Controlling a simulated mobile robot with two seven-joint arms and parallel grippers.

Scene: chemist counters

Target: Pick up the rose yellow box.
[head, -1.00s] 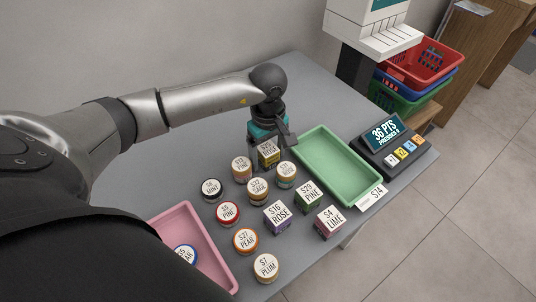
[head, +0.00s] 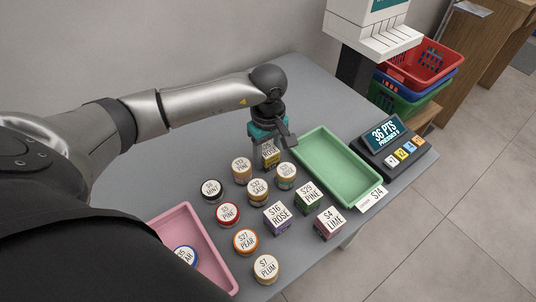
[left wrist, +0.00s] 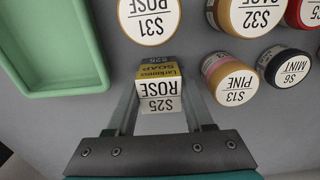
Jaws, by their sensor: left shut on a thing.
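The rose yellow box (head: 270,157) stands at the far end of the group of goods on the grey counter, left of the green tray. Its white top reads $25 ROSE. In the left wrist view the box (left wrist: 160,92) shows its white top and yellow side between the two fingers. My left gripper (head: 268,149) reaches down over the box from above and is shut on it. The gripper hides part of the box in the head view. I cannot tell any gap between box and counter. My right gripper is not in view.
Close by stand the $31 rose jar (left wrist: 150,18), the $13 pine jar (head: 241,168) and the $32 sage jar (head: 257,188). The green tray (head: 317,172) is empty. A pink tray (head: 222,258) holds a blue-rimmed jar. A register (head: 397,150) stands at the right.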

